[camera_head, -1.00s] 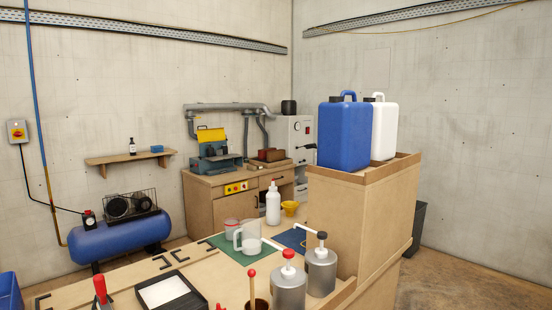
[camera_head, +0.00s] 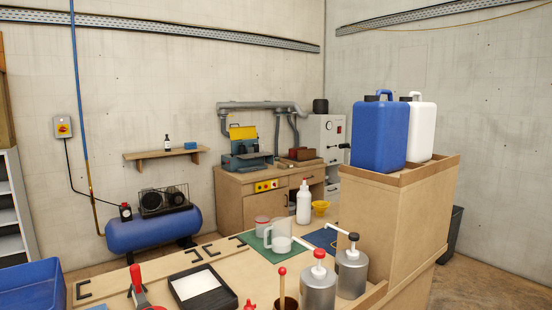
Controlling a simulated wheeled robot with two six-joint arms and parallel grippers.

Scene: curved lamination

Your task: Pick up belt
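I cannot make out a loose belt for certain in this view. A blue and yellow sanding machine (camera_head: 246,153) stands on a wooden cabinet (camera_head: 262,209) against the back wall, with grey extraction pipes behind it. Whether a belt is on it or near it is too small to tell. Neither of my grippers is in view.
A workbench (camera_head: 222,262) fills the foreground, with a black tray (camera_head: 222,302), a clear jug (camera_head: 280,236), a white bottle (camera_head: 304,203) and two pump cans (camera_head: 351,272). A wooden box (camera_head: 392,218) bears blue (camera_head: 379,137) and white canisters. A blue compressor (camera_head: 152,229) stands at left.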

